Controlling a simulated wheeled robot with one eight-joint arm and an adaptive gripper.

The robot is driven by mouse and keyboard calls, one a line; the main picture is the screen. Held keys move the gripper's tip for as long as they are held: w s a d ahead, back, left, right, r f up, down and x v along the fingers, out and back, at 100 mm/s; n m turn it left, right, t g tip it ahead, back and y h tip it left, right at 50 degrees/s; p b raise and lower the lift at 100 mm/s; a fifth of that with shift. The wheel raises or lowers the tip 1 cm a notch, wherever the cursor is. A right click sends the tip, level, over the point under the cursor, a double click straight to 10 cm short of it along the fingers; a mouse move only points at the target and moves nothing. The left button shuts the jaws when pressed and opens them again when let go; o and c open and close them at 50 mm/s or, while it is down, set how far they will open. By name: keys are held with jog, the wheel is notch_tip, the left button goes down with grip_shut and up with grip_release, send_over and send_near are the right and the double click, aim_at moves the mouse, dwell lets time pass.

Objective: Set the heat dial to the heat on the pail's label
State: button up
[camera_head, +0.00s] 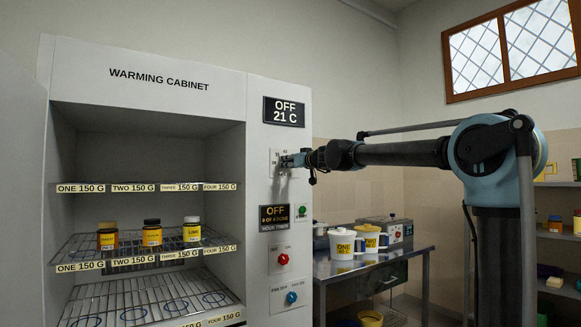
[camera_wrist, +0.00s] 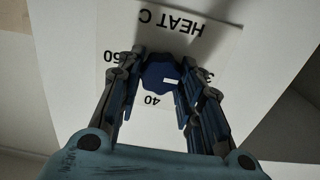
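The heat dial (camera_wrist: 158,73) is a dark blue knob on a white plate marked HEAT C, upside down in the wrist view. Its white mark points to the right of the picture, toward the partly hidden number there; 40 stands below it. My gripper (camera_wrist: 160,64) has one finger on each side of the dial, with its fingertips against the knob's sides. In the head view my gripper (camera_head: 292,161) is at the cabinet's control panel and covers the dial. Two white pails with yellow labels, ONE (camera_head: 342,244) and TWO (camera_head: 371,239), stand on a bench; their heat figures are too small to read surely.
The warming cabinet (camera_head: 144,60) is open, with several labelled jars on a wire shelf (camera_head: 180,247). Its display (camera_head: 284,112) reads OFF, 21 C. Below the dial are a timer display (camera_head: 274,217), a red knob (camera_head: 283,259) and a blue knob (camera_head: 291,297). A metal bench (camera_head: 340,268) stands at right.

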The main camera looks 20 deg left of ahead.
jog(key=shift+d, duration=0.1)
jog(key=shift+c, duration=0.4)
jog(key=shift+w+d+f+m, duration=0.1)
jog(key=shift+w+m, duration=0.05)
jog(key=shift+m, duration=4.25)
jog(key=shift+w+d+f+m, duration=0.1)
jog(key=shift+m, duration=4.3)
jog(key=o, duration=1.1)
jog(key=shift+f, duration=0.1)
jog(key=shift+c, duration=0.2)
